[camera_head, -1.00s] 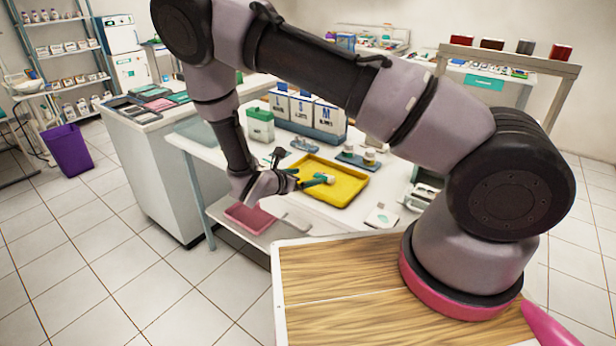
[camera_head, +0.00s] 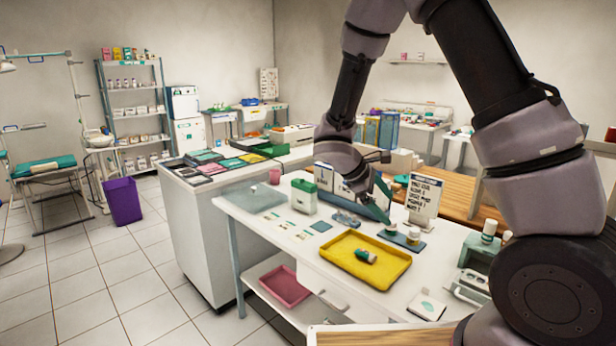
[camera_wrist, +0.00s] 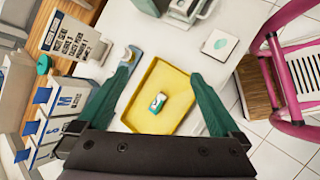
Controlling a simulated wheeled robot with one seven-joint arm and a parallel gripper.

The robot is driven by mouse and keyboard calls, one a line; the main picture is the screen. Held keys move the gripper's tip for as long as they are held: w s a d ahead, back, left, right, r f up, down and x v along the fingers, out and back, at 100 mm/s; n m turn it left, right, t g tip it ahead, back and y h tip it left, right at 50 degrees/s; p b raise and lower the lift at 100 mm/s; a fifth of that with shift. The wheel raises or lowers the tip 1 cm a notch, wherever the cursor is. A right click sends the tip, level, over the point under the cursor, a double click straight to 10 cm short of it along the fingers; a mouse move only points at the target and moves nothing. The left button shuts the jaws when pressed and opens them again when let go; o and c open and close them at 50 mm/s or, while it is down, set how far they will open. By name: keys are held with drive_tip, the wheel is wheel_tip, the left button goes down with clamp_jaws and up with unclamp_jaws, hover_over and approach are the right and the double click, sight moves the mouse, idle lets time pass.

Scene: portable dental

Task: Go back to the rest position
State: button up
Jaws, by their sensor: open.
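My gripper (camera_head: 382,200) hangs above the white table (camera_head: 262,225), just behind the yellow tray in the head view. In the wrist view its two green fingers (camera_wrist: 160,92) are spread wide with nothing between them but the view down to the tray. The yellow tray (camera_head: 340,277) lies on the table; it also shows in the wrist view (camera_wrist: 140,114). A small green and white item (camera_head: 366,256) lies in the tray, apart from the fingers. It also shows in the wrist view (camera_wrist: 157,102).
Behind the tray stand a green-lidded container (camera_head: 304,198), a sign card (camera_head: 424,196) and small jars (camera_head: 414,236). A pink bin (camera_head: 285,286) is on the shelf below. A counter (camera_head: 200,225) stands left; a purple bin (camera_head: 122,201) is on the floor. Open floor lies at left.

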drive_tip(key=s+d+r+m+t+y, duration=0.2)
drive_tip(key=s+r+m+y, duration=0.3)
drive_tip(key=r, duration=0.8)
drive_tip(key=s+d+r+m+t+y, duration=0.2)
drive_tip(key=s+r+m+y, duration=0.3)
drive_tip(key=s+r+m, duration=0.7)
drive_tip(key=shift+s+d+r+t, duration=0.3)
drive_tip(key=shift+s+r+t, duration=0.2)
drive_tip(key=shift+r, duration=0.2)
